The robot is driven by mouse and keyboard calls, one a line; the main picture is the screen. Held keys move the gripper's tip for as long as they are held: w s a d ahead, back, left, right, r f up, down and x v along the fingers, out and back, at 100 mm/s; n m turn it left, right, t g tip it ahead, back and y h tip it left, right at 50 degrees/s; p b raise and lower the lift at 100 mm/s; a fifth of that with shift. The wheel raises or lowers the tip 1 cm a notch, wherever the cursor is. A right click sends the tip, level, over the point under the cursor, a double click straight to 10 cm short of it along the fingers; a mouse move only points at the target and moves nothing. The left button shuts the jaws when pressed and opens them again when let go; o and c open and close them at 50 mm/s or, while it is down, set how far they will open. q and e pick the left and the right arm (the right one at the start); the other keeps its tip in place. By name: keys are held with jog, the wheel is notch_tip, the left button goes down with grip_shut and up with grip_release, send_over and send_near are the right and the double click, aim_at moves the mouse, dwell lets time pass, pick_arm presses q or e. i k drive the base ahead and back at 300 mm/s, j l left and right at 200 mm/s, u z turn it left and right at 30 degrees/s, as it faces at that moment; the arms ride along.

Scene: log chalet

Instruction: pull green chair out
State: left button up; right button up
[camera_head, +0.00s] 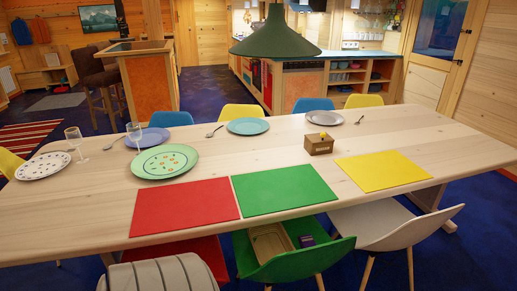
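The green chair (294,267) stands at the near side of the long wooden table, at the bottom middle of the head view. Its curved backrest faces me, and the front of its seat is under the table edge. A shallow tan box (270,243) and a small dark purple item (306,241) lie on its seat. Its lower legs are cut off by the frame's bottom edge. Neither of my grippers is in view.
A white chair (393,229) stands close on the right. A red chair (212,255) is on the left, with a pale ribbed object (160,274) in front. The table (110,208) bears placemats, plates and glasses. Blue floor (480,245) is clear at the right.

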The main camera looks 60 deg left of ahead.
aim_at(298, 264)
jog(key=u, duration=1.6)
